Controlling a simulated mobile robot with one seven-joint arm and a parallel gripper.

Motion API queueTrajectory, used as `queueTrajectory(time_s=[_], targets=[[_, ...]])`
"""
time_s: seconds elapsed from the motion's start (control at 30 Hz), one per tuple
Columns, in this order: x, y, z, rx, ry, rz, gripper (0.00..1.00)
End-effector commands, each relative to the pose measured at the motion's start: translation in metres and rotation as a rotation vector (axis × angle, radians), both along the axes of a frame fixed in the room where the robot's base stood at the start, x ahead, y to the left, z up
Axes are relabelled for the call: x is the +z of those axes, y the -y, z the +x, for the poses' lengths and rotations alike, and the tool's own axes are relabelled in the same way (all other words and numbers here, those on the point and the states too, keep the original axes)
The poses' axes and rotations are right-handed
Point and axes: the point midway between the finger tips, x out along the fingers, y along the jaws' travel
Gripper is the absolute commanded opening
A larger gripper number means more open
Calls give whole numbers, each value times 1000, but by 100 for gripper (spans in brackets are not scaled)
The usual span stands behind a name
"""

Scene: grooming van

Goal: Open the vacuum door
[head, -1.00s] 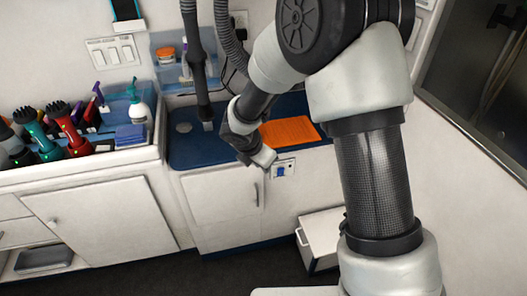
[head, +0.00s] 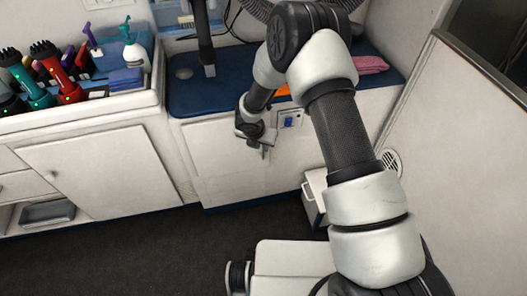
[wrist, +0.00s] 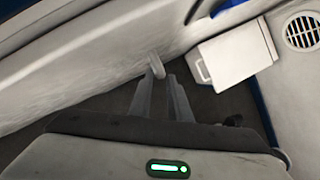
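The vacuum door (head: 212,160) is the plain white cabinet door under the blue counter. It looks shut in the head view. Its pale surface also fills the left of the wrist view (wrist: 60,75). My gripper (head: 265,153) is in front of the door's upper right part, pointing down toward it. In the wrist view, the two fingers (wrist: 160,78) are apart with a gap between them. The small pale door handle (wrist: 156,66) shows just at the fingertips, roughly in line with the gap. I cannot tell whether they touch it. In the head view my gripper hides most of the handle.
A small white box-like unit (wrist: 231,54) stands on the floor right of the door. The blue counter (head: 186,94) is above. A white cabinet (head: 105,170) is to the left.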

Motion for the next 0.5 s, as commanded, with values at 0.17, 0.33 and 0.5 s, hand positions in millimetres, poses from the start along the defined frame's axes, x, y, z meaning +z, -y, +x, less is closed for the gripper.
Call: queueTrajectory(time_s=[0.17,0.33,0.5], targets=[[-30,4,11,-1,-1,1,17],[-41,5,16,0,0,0,17],[-43,6,17,0,0,0,17]])
